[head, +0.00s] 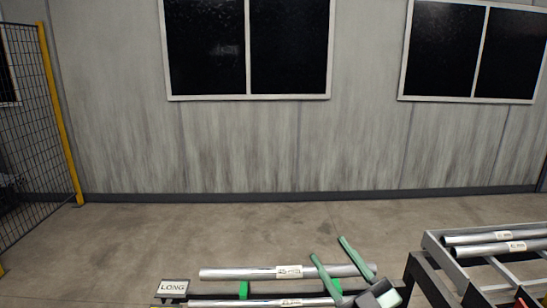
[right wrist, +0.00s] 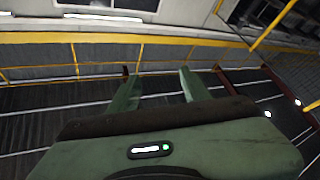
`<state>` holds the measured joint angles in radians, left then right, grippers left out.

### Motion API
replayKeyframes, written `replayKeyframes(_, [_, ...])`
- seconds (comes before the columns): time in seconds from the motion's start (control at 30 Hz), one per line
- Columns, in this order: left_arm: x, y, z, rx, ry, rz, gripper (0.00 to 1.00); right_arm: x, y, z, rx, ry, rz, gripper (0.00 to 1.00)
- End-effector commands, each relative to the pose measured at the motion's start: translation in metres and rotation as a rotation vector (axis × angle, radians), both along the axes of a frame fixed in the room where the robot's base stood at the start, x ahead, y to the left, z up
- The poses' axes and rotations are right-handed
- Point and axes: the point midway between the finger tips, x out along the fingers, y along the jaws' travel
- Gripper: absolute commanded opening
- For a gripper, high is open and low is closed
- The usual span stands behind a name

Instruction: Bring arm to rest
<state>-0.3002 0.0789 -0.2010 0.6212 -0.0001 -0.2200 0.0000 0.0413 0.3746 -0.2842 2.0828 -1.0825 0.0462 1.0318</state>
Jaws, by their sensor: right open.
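My right gripper (head: 327,247) has two green fingers and shows at the bottom of the head view. Its fingers are spread apart, and they overlap the right end of a long silver tube (head: 235,273) in the picture. The right wrist view shows the same open fingers (right wrist: 159,73) with nothing between them, only distant floor and a yellow rail beyond. My left gripper is not in view.
A second silver tube (head: 228,303) lies nearer, by a "LONG" sign (head: 173,287) and a green support (head: 243,289). At right, a metal frame (head: 433,243) bears two labelled tubes (head: 487,238). A yellow-posted mesh fence (head: 60,110) stands left. The floor behind is clear.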

Motion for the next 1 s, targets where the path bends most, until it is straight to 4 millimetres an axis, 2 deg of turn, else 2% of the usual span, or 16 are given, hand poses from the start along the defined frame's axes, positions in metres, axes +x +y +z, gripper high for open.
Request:
replayKeyframes(0.03, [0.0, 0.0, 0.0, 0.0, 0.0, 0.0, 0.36, 0.0, -0.025, -0.012, 0.077, 0.066, -0.115, 0.48])
replayKeyframes(0.07, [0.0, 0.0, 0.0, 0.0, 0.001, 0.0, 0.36, 0.0, -0.041, -0.021, 0.111, 0.111, -0.185, 0.48])
replayKeyframes(0.13, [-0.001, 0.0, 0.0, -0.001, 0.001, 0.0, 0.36, -0.004, -0.075, -0.053, 0.175, 0.249, -0.342, 0.48])
replayKeyframes(0.17, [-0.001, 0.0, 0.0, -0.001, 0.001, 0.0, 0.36, -0.009, -0.088, -0.069, 0.194, 0.319, -0.403, 0.48])
replayKeyframes(0.2, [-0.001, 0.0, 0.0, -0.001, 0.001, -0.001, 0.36, -0.018, -0.103, -0.095, 0.208, 0.422, -0.478, 0.48])
replayKeyframes(0.27, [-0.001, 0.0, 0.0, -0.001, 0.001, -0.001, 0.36, -0.036, -0.12, -0.134, 0.212, 0.584, -0.569, 0.48])
replayKeyframes(0.33, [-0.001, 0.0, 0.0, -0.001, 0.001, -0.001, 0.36, -0.063, -0.13, -0.178, 0.196, 0.778, -0.639, 0.48])
replayKeyframes(0.4, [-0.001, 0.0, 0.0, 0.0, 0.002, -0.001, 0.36, -0.095, -0.132, -0.216, 0.162, 0.958, -0.674, 0.48])
replayKeyframes(0.43, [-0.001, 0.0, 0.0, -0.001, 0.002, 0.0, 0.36, -0.107, -0.132, -0.229, 0.148, 1.026, -0.681, 0.48])
replayKeyframes(0.5, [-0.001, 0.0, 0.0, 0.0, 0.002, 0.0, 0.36, -0.136, -0.128, -0.253, 0.111, 1.163, -0.681, 0.48])
replayKeyframes(0.6, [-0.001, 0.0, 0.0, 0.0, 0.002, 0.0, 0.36, -0.173, -0.12, -0.278, 0.058, 1.326, -0.66, 0.48])
replayKeyframes(0.8, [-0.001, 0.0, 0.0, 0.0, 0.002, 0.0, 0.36, -0.237, -0.102, -0.306, -0.04, 1.579, -0.579, 0.48])
replayKeyframes(0.93, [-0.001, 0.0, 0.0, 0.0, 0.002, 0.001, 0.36, -0.276, -0.089, -0.315, -0.101, 1.713, -0.506, 0.48])
replayKeyframes(0.97, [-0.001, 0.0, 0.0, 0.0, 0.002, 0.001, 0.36, -0.281, -0.088, -0.319, -0.112, 1.735, -0.495, 0.48])
replayKeyframes(1.0, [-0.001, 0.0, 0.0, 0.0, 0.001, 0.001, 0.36, -0.274, -0.088, -0.332, -0.113, 1.733, -0.5, 0.48])
